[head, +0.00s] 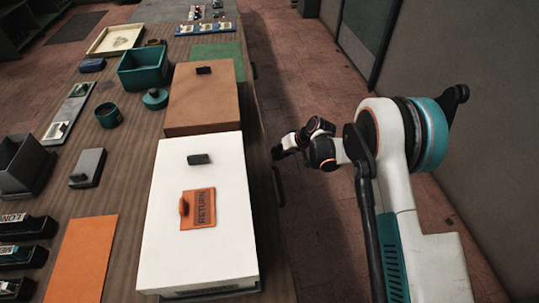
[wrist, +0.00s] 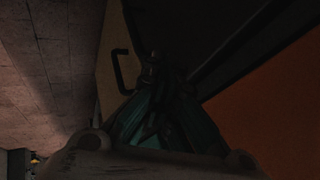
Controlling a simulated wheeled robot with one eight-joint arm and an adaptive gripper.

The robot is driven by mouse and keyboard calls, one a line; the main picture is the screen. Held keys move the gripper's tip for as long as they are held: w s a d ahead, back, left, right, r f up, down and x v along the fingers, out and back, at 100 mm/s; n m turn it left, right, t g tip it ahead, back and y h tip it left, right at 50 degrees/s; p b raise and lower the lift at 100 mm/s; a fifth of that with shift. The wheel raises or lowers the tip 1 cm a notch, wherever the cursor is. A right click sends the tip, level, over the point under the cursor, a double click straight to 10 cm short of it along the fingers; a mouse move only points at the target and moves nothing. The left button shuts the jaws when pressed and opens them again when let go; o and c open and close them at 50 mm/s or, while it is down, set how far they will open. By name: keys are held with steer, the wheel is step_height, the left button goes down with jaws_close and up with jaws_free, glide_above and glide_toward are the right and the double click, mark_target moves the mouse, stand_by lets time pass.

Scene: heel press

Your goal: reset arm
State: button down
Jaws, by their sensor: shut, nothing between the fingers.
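My arm is folded to the right of the long table (head: 120,160) in the head view. My gripper (head: 280,152) is at the arm's end, close to the table's right edge beside the white box and the brown box. It looks small there. In the wrist view my gripper (wrist: 158,118) is dark, with its fingers together, shut and empty. A black handle (wrist: 122,70) on a pale panel shows beyond it.
A white box (head: 165,235) with an orange RETURN plate (head: 198,209) and a brown box (head: 200,98) stand along the table's right side. Teal containers (head: 143,66) and grey blocks stand further left. The floor aisle (head: 300,90) lies between table and wall.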

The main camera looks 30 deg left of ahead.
steer(key=p+v, duration=0.1)
steer(key=v, duration=0.5)
steer(key=shift+d+p, duration=0.25)
steer(key=shift+p, duration=0.05)
